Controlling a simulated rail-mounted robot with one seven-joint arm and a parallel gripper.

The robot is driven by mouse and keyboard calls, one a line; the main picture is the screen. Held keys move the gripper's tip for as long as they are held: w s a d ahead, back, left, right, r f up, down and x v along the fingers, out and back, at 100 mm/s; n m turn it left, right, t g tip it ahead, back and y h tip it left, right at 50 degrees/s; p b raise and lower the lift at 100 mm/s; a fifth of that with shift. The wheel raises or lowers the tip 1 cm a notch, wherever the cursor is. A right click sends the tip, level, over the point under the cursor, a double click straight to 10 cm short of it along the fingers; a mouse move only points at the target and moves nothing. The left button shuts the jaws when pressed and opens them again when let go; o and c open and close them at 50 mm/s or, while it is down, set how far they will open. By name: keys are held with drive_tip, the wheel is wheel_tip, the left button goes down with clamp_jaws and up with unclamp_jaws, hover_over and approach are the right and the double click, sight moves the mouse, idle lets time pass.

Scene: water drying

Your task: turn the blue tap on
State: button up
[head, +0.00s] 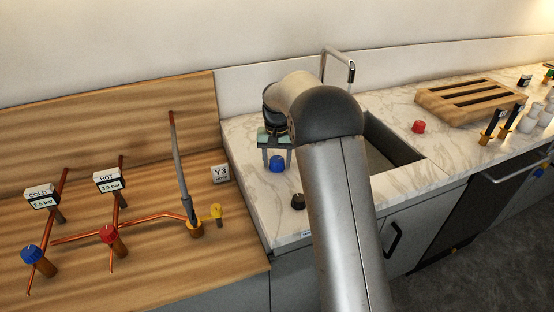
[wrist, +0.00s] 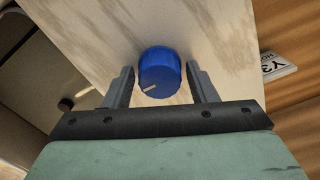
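A blue tap knob (head: 277,164) stands on the marble counter left of the sink. In the wrist view the blue knob (wrist: 160,72) has a pale pointer line on its face, slanting toward the lower left. My gripper (head: 276,154) is at this knob. In the wrist view its fingers (wrist: 160,86) are open, one on each side of the knob, with a narrow gap showing at each side. A second blue knob (head: 32,254) sits on the copper pipework at far left, under the gauge marked COLD (head: 41,197).
A dark knob (head: 297,202) is near the counter's front edge, and a red knob (head: 418,127) is right of the sink (head: 394,140). A chrome faucet (head: 340,62) stands behind my arm. A Y3 label (head: 220,174), yellow valve (head: 216,211) and red knob (head: 108,234) are left.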

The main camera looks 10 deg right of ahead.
sight(277, 159)
drive_tip(key=shift+o, duration=0.2)
wheel_tip(277, 159, up, 17)
drive_tip(key=shift+r, duration=0.2)
idle(0.4)
